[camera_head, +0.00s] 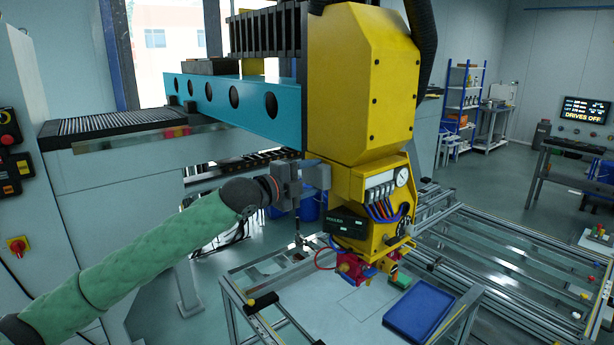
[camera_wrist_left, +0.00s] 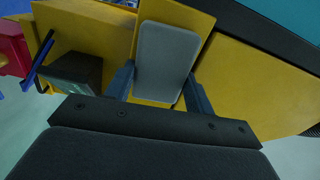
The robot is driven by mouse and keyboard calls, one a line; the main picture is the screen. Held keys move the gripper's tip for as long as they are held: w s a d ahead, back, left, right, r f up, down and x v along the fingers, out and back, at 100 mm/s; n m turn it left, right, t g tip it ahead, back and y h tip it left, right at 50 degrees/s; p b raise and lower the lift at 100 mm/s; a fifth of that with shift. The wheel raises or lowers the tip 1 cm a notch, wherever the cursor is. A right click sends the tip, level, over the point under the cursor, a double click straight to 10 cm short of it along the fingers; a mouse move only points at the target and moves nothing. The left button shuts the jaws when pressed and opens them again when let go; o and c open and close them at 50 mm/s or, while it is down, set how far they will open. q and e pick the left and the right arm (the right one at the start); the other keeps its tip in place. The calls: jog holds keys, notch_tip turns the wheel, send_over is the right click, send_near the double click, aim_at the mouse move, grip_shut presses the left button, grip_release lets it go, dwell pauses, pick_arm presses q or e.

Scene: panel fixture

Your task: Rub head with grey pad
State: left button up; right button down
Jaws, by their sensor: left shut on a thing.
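The yellow machine head (camera_head: 362,90) hangs from the teal gantry beam in the middle of the head view. My left gripper (camera_head: 312,178) is at the left side of its lower part. In the left wrist view, the gripper's two dark blue fingers (camera_wrist_left: 160,90) are shut on the grey pad (camera_wrist_left: 167,52), a flat rounded rectangle. The pad lies in front of the yellow casing (camera_wrist_left: 245,85) in that view. The pad is at or very close to the casing; I cannot tell whether they touch. My right gripper is not in view.
The teal beam (camera_head: 235,105) runs left from the head. A dark box (camera_head: 348,225) and a gauge (camera_head: 402,177) with hoses sit on the lower head. Below are a red clamp-like part (camera_head: 355,270), a blue tray (camera_head: 419,309) and a white table panel (camera_head: 330,310).

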aim_at(306, 172)
pick_arm(q)
jog(key=shift+s+d, duration=0.3)
jog(key=shift+s, duration=0.1)
jog(key=shift+d+r, duration=0.1)
jog(key=shift+w+a+p, duration=0.4)
jog(key=shift+w+a, duration=0.2)
jog(key=shift+w, duration=0.25)
jog(key=shift+w+a+p, duration=0.35)
jog(key=shift+w+a, duration=0.2)
jog(key=shift+w, duration=0.25)
jog(key=shift+a, duration=0.1)
jog(key=shift+s+a+f, duration=0.2)
jog(key=shift+a, duration=0.1)
jog(key=v, duration=0.5)
jog(key=shift+r, duration=0.1)
